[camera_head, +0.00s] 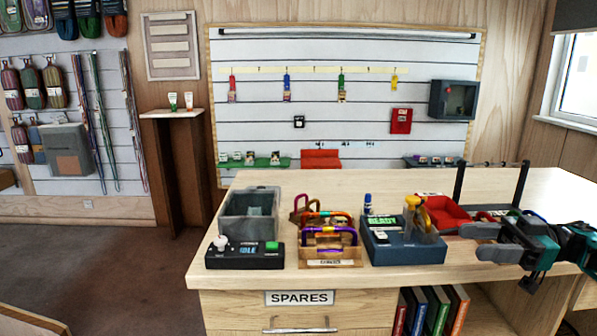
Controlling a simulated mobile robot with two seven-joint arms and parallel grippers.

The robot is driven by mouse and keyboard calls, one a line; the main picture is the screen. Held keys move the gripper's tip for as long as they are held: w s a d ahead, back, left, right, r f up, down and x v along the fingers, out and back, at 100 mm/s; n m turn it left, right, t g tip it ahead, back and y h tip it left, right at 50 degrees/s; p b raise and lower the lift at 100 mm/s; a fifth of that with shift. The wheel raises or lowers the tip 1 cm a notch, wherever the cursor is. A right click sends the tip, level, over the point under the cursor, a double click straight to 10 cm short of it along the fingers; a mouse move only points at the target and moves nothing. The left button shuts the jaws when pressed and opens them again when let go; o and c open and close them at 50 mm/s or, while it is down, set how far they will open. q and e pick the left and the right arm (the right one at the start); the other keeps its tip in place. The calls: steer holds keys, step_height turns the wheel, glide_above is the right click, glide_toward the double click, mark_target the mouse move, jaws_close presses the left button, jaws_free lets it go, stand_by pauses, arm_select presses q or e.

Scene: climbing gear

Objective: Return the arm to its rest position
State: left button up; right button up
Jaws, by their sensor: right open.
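My right arm comes in from the right edge over the wooden counter (350,184). My right gripper (478,241) points left above the counter's right part. Its two grey fingers are apart, with nothing seen between them. It is close to the red tray (447,218) and partly covers what lies behind it. I cannot tell whether it touches anything. My left gripper is not in view.
A dark upright frame (459,185) stands behind my gripper. The counter's back middle is clear.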

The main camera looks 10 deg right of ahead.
steer(key=w+a+f+m+t+h, duration=0.2)
steer(key=a+f+m+t+h, duration=0.15)
steer(key=a+f+t, duration=0.4)
steer(key=w+a+f+m+t+h, duration=0.15)
steer(key=a+f+m+t, duration=0.3)
steer(key=a+f, duration=0.6)
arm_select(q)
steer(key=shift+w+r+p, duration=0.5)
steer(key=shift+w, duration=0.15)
arm_select(e)
steer(key=s+a+f+m+g+h, duration=0.2)
steer(key=s+f+h, duration=0.3)
steer(key=s+f, duration=0.2)
steer(key=s+a+f+m+g+h, duration=0.3)
steer(key=s+f+h, duration=0.3)
steer(key=s, duration=0.4)
steer(key=shift+f+m, duration=0.3)
steer(key=shift+f, duration=0.4)
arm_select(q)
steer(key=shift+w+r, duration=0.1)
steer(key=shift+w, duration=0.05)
arm_select(e)
steer(key=shift+a, duration=0.1)
